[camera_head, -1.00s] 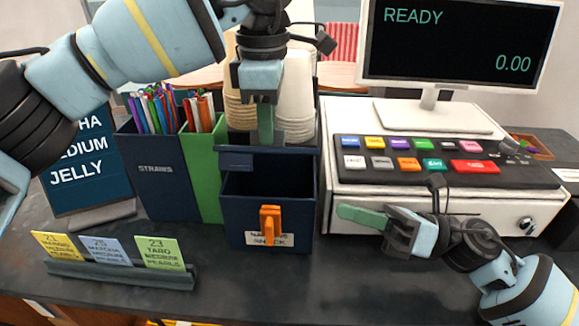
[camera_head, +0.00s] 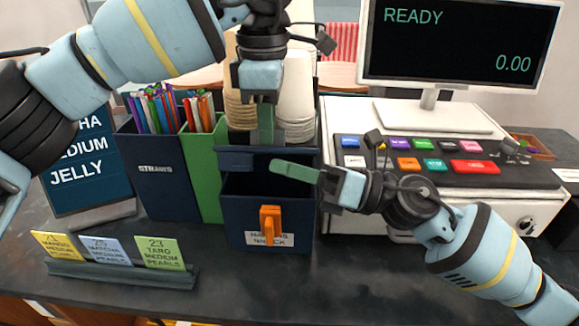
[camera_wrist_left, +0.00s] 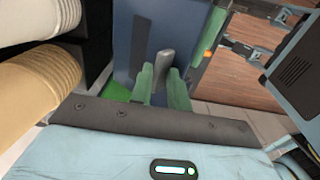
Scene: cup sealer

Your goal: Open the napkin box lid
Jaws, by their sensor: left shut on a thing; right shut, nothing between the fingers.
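The dark blue napkin box (camera_head: 235,222) stands at the middle of the counter, with a label and an orange clip-like piece (camera_head: 270,225) on its front. Its upper front shows a dark opening below a blue top strip (camera_head: 236,160). My left gripper (camera_head: 265,125) points down at the box's top, in front of the cups. In the left wrist view, its green fingers (camera_wrist_left: 164,88) are closed on a grey knob (camera_wrist_left: 165,62). My right gripper (camera_head: 285,169) is shut and empty, its green fingertips in front of the opening. I cannot tell whether they touch the box.
A straw holder (camera_head: 160,195) and a green holder (camera_head: 203,175) stand left of the box, and stacked cups (camera_head: 296,90) behind it. The register (camera_head: 340,200) is close on the right. Small cards (camera_head: 110,252) stand at front left.

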